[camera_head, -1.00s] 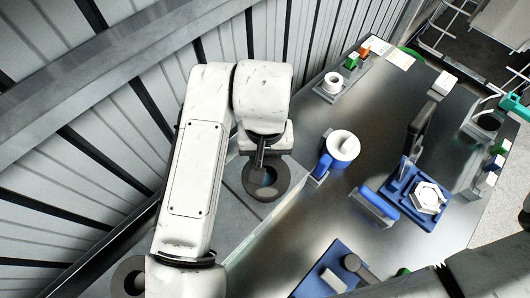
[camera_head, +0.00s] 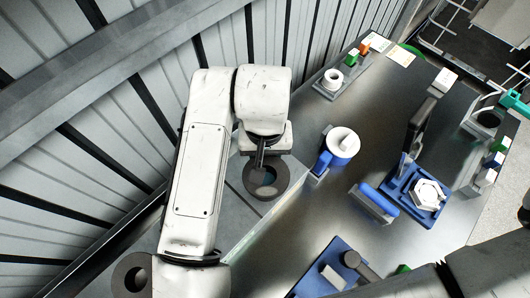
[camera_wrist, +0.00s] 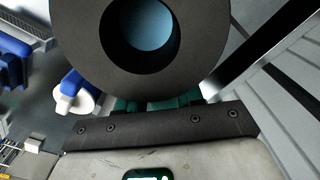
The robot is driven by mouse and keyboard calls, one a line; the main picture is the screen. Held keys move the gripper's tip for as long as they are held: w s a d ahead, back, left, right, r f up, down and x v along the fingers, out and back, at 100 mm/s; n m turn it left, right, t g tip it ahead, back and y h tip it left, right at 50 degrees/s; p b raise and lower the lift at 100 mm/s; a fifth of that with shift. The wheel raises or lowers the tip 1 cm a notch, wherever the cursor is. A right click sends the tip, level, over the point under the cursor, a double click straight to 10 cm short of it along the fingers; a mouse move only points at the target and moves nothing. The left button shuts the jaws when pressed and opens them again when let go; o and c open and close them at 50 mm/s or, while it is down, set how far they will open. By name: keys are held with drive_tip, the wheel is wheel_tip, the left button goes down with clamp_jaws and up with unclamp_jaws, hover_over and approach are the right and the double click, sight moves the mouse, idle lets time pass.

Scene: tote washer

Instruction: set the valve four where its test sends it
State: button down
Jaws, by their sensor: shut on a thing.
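A thick dark grey ring-shaped piece (camera_head: 266,192), which I take to be the valve, is at the end of my arm. Its round hole shows bluish inside. My gripper (camera_head: 262,150) is shut on its near side. In the wrist view the ring (camera_wrist: 205,50) fills the upper middle, and the green fingertips of my gripper (camera_wrist: 157,103) meet its lower edge. The ring appears over the grey ledge left of the table; I cannot tell whether it touches the ledge. No number or mark shows on it.
The metal table (camera_head: 300,215) holds a white-and-blue round pot (camera_head: 342,143), a blue-handled block (camera_head: 377,200), a blue fixture with a white hexagonal piece (camera_head: 427,195), and a blue tray (camera_head: 312,281). A grey tray (camera_head: 349,80) stands at the back. A ribbed wall (camera_head: 60,200) runs close on the left.

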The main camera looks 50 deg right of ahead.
drive_tip(key=shift+f, duration=0.1)
drive_tip(key=shift+f, duration=0.55)
drive_tip(key=shift+f, duration=0.15)
idle(0.4)
drive_tip(key=c, duration=0.6)
unclamp_jaws()
drive_tip(key=shift+c, duration=0.2)
drive_tip(key=shift+o, duration=0.5)
drive_tip(key=o, duration=0.5)
drive_tip(key=shift+o, duration=0.2)
